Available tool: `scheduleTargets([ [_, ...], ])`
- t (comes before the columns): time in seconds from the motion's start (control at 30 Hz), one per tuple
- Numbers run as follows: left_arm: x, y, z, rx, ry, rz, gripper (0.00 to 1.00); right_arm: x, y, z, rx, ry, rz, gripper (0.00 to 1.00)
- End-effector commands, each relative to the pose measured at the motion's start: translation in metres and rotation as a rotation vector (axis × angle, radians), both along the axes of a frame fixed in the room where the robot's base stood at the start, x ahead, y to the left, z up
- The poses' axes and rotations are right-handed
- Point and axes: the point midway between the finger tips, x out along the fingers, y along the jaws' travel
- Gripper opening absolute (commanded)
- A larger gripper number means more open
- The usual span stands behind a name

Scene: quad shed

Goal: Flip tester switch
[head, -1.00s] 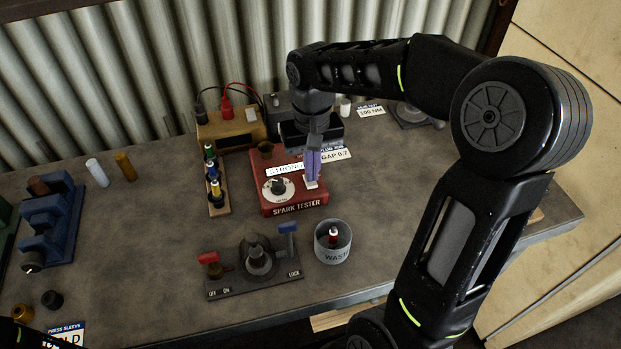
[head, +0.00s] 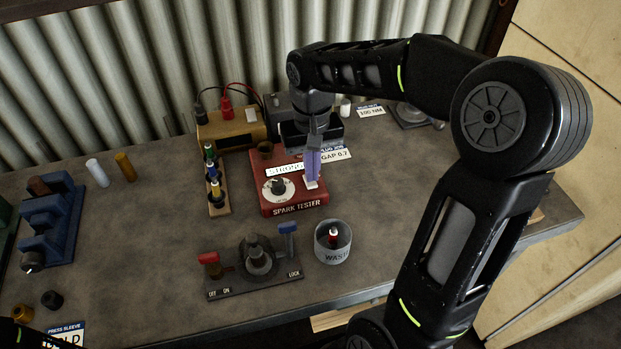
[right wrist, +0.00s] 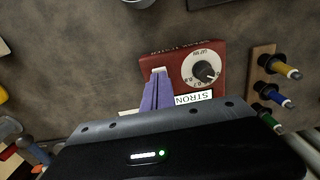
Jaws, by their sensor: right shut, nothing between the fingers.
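The red spark tester (head: 297,207) stands on the workbench in the head view, with a white dial and black knob (head: 278,187) at its left. A "STRONG" label lies across its back part. My right gripper (head: 312,183) is shut and empty, with its purple fingers pointing down at the tester's right front. The tester (right wrist: 214,52) also shows in the right wrist view, with the gripper fingertips (right wrist: 158,74) at a small white part on it, likely the switch. I cannot tell whether they touch it. The fingers hide part of the switch.
A rack of coloured plugs (head: 217,196) stands just left of the tester. A waste cup (head: 333,242) with a plug in it stands in front at the right. A lever fixture (head: 256,270) is at the front.

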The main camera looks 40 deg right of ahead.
Motion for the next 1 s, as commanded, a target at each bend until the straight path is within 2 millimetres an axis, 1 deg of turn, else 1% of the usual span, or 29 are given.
scheduleTargets([
  [0.47,0.0000,0.0000,-0.0008,0.000,0.000,0.000,0.00,0.0000,0.0000,-0.0010,0.000,0.000,0.000,0.00],
  [1.0,0.0000,0.0001,-0.0070,0.000,0.000,0.000,0.00,-0.0001,0.0000,-0.0092,0.000,0.000,0.000,0.00],
])
